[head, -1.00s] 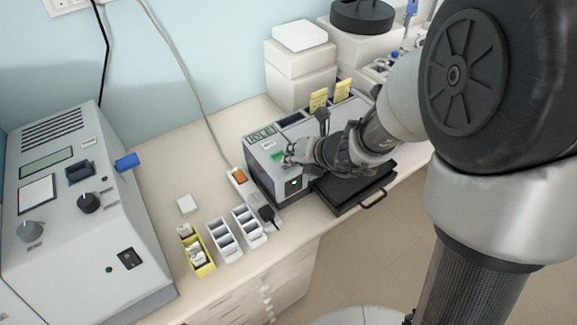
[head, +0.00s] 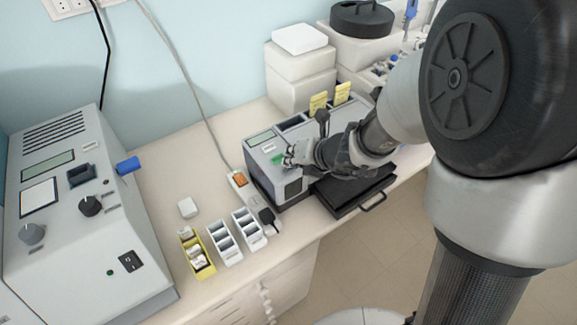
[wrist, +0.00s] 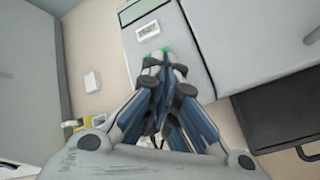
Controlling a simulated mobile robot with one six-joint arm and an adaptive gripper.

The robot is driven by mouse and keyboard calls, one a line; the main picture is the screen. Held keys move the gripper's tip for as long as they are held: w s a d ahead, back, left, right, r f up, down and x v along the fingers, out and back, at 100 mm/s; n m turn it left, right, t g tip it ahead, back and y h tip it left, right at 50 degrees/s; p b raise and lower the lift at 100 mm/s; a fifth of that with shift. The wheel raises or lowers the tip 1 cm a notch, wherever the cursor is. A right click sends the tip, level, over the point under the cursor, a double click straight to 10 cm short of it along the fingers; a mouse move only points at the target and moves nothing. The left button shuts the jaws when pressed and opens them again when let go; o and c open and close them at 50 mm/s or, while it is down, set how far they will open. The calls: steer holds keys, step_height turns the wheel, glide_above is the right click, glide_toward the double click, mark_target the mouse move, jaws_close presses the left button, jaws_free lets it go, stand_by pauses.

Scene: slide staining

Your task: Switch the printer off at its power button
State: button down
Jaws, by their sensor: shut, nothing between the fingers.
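The printer (head: 262,179) is the grey box at the middle of the bench in the head view. Its small display (head: 260,138) is blank, and the dark panel (head: 293,188) on its front shows no light. A green button (head: 277,159) shows on its top, partly hidden by my fingers. My gripper (head: 287,160) is shut and empty, with its fingertips at the green button. In the wrist view, my fingertips (wrist: 166,60) cover most of the green, below a white label (wrist: 147,31) on the printer (wrist: 184,35). I cannot tell whether they touch it.
A large grey machine (head: 75,225) with knobs stands at the left. Slide racks (head: 223,243), a yellow box (head: 197,256) and a power strip with an orange switch (head: 239,179) lie left of the printer. A black tray (head: 350,198) juts out at its right. White boxes (head: 300,70) stand behind.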

steer(key=shift+r, duration=0.15)
step_height(320, 180, up, 6)
steer(key=p, duration=0.5)
stand_by(0.4)
